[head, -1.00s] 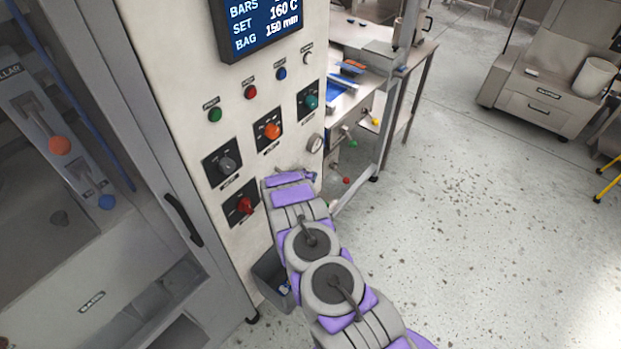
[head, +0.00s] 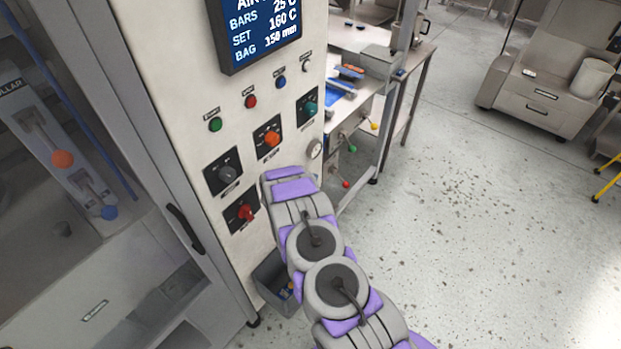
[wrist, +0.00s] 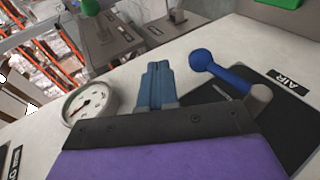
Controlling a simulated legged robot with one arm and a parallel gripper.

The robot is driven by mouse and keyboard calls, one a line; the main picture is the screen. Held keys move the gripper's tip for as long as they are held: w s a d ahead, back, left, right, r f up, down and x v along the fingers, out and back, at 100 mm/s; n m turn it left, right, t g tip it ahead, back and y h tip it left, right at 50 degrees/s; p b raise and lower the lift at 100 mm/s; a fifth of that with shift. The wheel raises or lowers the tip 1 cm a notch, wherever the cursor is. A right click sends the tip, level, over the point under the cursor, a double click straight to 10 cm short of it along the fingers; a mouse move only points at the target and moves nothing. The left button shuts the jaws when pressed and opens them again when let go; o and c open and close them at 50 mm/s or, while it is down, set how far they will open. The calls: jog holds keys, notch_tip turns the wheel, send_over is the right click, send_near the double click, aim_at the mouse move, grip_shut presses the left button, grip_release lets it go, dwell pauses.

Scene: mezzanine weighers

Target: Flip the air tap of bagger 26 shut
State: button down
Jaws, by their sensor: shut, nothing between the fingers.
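The air tap (wrist: 215,68) has a blue ball-ended lever on a dark plate (wrist: 285,130) labelled AIR in the wrist view. Its lever runs from a grey pivot at the right toward the upper left, with the ball at that end. My gripper (wrist: 157,75) has its blue-grey fingers shut and empty, just left of the ball, with a small gap in the picture. In the head view my arm covers this part of the bagger panel (head: 180,100), and the tap and fingertips are hidden there.
A round gauge (wrist: 88,104) sits left of my fingers; it also shows in the head view (head: 315,150). Knobs, including a red one (head: 246,213), line the panel. A grey bin (head: 272,283) hangs below. Open floor lies to the right.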

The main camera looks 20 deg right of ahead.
jog(key=s+a+r, duration=0.2)
jog(key=s+r, duration=0.1)
jog(key=r, duration=0.7)
jog(key=shift+s+d, duration=0.1)
jog(key=shift+d, duration=0.15)
jog(key=shift+f, duration=0.1)
